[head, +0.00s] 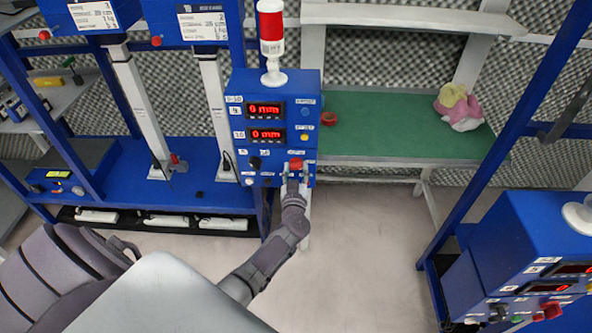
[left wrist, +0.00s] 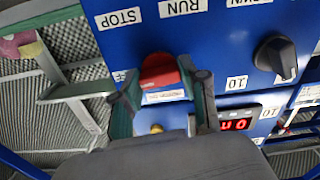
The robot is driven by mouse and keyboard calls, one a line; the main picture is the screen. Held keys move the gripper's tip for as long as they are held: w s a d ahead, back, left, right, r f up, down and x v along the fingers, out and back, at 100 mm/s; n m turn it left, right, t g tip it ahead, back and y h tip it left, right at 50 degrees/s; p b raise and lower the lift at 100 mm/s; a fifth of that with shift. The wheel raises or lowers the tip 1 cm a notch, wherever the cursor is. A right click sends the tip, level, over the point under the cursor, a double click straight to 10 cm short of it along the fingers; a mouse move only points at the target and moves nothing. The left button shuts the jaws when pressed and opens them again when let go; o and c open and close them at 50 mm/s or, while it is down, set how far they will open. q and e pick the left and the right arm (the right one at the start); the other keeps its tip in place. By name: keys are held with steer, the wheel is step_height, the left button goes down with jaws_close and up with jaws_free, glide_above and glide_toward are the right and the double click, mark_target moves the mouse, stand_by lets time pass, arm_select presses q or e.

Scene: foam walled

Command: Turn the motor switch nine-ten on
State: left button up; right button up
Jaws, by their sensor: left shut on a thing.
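The blue control box (head: 273,92) stands at the middle of the head view, with two red displays both reading 0 mm. A red switch knob (head: 296,162) sits low on the right of its face. My left gripper (head: 293,174) is at this knob. In the left wrist view the red knob (left wrist: 158,69) is between the two fingers of my left gripper (left wrist: 163,92), which is shut on it. The labels by the knob are partly hidden, so I cannot read its setting. My right gripper is not in view.
A black knob (left wrist: 275,56) sits beside the red one, with STOP and RUN labels nearby. A red and white lamp (head: 271,35) tops the box. A green-topped bench (head: 385,125) is to the right; another blue box (head: 535,240) is at lower right. Floor between is clear.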

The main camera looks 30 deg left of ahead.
arm_select(q)
steer(key=n, duration=0.4)
steer(key=shift+f+b, duration=0.1)
steer(key=shift+b, duration=0.25)
steer(key=n+b, duration=0.1)
steer(key=n, duration=0.3)
steer(key=shift+n+b, duration=1.5)
steer(key=shift+n, duration=2.7)
steer(key=o, duration=1.1)
steer(key=shift+o, duration=0.2)
